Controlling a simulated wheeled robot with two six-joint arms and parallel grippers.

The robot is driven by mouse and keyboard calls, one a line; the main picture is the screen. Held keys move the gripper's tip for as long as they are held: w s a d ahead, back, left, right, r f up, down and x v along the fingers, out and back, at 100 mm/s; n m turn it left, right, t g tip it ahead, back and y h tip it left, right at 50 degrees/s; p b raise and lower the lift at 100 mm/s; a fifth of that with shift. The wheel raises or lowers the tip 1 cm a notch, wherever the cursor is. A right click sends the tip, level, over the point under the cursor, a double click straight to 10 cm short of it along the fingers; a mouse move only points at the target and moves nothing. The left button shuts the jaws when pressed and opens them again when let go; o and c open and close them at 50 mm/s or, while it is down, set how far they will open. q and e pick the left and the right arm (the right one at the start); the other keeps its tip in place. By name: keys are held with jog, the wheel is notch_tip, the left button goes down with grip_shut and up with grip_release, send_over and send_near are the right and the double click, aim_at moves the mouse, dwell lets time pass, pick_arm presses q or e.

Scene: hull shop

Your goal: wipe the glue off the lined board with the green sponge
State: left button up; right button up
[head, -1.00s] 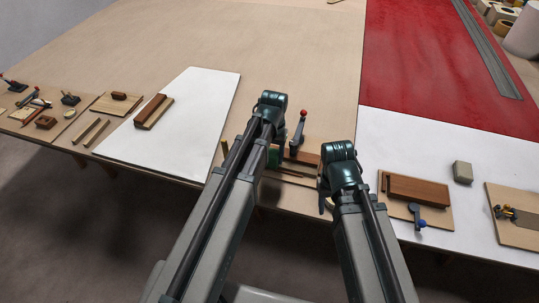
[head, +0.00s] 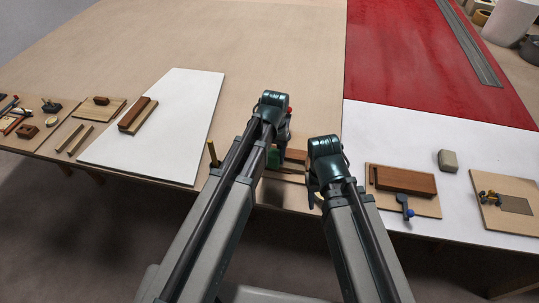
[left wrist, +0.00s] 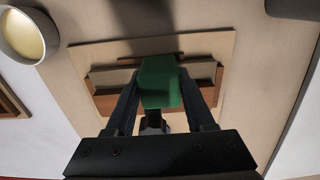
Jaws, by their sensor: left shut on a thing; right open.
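My left gripper (left wrist: 160,100) is shut on the green sponge (left wrist: 160,80), a small block held between its two fingers. My right gripper (head: 315,190) is open and empty, right of the left one.
A cup with cream-coloured contents (left wrist: 25,38) stands beside the board. A red-knobbed clamp (head: 289,112) is close to my left gripper. Right are a board with a brown block (head: 405,181), a grey-green block (head: 448,160) and a board with a grey patch (head: 515,205). The table's middle is clear.

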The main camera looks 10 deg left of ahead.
pick_arm(q)
notch_tip(320, 180, up, 7)
jog(key=p, duration=0.7)
jog(key=shift+r, duration=0.1)
pick_arm(e)
notch_tip(320, 180, up, 7)
jog(key=shift+d, duration=0.1)
